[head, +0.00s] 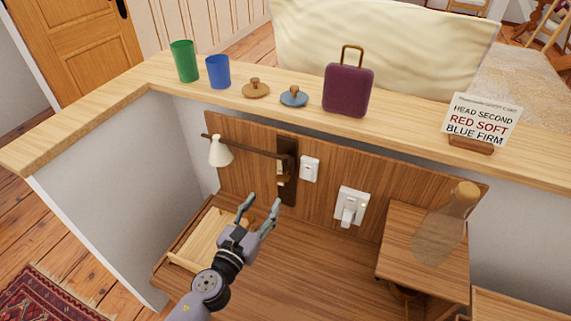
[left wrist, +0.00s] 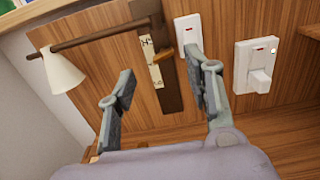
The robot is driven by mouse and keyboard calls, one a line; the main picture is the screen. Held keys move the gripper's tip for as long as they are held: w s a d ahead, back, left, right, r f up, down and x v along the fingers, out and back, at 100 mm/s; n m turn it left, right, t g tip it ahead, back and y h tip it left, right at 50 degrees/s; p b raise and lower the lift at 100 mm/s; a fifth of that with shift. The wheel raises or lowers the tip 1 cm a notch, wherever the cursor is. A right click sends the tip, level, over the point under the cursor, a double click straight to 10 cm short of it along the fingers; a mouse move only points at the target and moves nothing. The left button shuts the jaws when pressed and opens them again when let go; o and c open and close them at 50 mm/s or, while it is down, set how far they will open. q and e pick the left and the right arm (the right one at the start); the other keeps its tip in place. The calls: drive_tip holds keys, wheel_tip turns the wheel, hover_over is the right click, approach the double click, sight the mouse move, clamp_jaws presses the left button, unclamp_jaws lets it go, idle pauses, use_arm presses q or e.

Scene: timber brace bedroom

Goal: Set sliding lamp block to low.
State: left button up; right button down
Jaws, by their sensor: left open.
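The lamp has a white cone shade (head: 220,151) on a dark horizontal arm, which meets a dark upright rail (head: 288,185) on the wooden back panel. In the left wrist view the rail (left wrist: 172,95) carries a pale marked strip (left wrist: 150,62) and a small wooden tab (left wrist: 162,53). The arm (left wrist: 95,39) meets the rail near its visible top. Which part is the sliding block is hard to tell. My left gripper (head: 261,204) is open and empty, in front of and below the rail, apart from it. In the left wrist view its fingers frame the rail. My right gripper is not in view.
A white switch (head: 310,168) sits right of the rail, and a larger white fitting (head: 351,205) further right. A bottle (head: 440,230) stands on a raised wooden surface at right. An open wooden tray (head: 205,236) is at left. Cups, knobs and a purple case (head: 347,91) line the ledge above.

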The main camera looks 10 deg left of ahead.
use_arm(q)
approach(287, 166)
drive_tip(key=w, duration=0.2)
drive_tip(key=w+d, duration=0.1)
drive_tip(key=w, duration=0.4)
drive_tip(key=shift+w+d, duration=0.2)
drive_tip(key=shift+w, duration=0.45)
drive_tip(key=shift+w+d, duration=0.1)
drive_tip(key=shift+w, duration=0.05)
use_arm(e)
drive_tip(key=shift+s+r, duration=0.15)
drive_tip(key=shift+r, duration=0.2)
use_arm(q)
drive_tip(key=shift+c, duration=0.6)
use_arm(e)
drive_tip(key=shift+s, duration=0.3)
use_arm(q)
clamp_jaws()
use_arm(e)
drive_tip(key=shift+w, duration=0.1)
